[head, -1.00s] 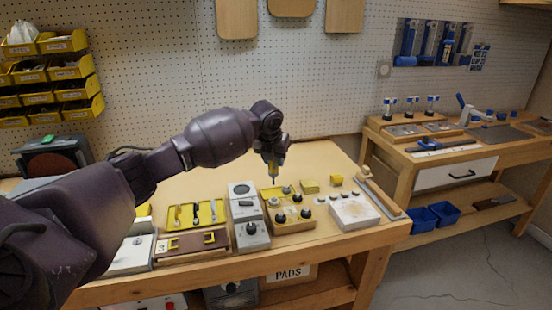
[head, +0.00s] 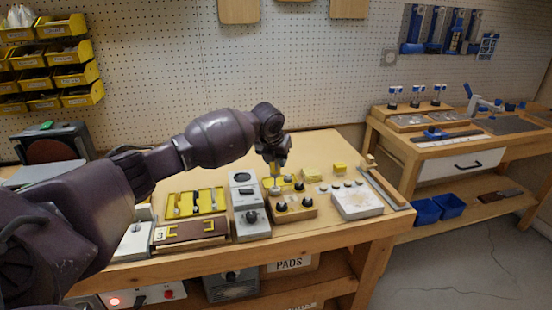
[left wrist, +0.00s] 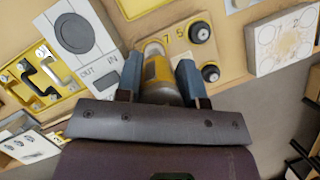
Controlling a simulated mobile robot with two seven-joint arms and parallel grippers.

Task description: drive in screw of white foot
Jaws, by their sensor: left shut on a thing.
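My left gripper (head: 274,160) is shut on a yellow-and-steel cylindrical driver (left wrist: 160,75), pointing down at the wooden block (head: 310,212). The left wrist view shows it between two blue-grey fingers (left wrist: 165,82). A pale round piece (left wrist: 152,48) shows at the driver's tip; it may be the white foot, and its screw is hidden. I cannot tell whether the tip touches it. The block carries several dark feet (head: 281,206) with pale tops and the numbers 7 and 5. My right gripper is not in view.
The bench's back right is clear.

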